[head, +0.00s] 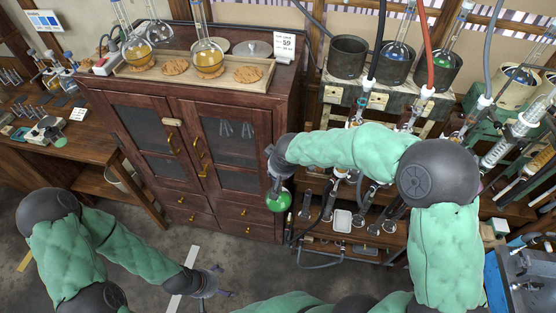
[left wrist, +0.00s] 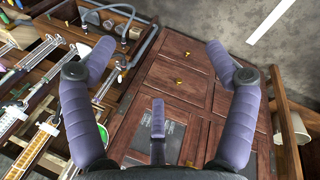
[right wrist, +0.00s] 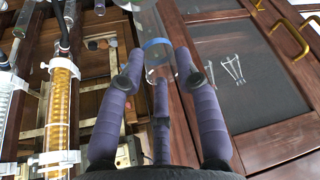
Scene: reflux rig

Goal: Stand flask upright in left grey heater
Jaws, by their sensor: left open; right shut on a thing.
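The flask with green liquid (head: 280,201) hangs bulb down in front of the cabinet's right edge. My right gripper (head: 276,174) is shut on its neck. In the right wrist view, the clear glass neck with a blue band (right wrist: 158,48) sits between the fingers of my right gripper (right wrist: 160,75). The left grey heater (head: 349,57) is a dark pot, open and empty, at the back right, higher up and right of the held flask. My left gripper (head: 208,284) is low at the front, open and empty; its spread fingers (left wrist: 155,75) show in the left wrist view.
A wooden cabinet (head: 172,140) carries a tray (head: 240,84) with several flasks and cork rings. Glassware and clamps crowd the rig below the heaters. The floor in front is clear.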

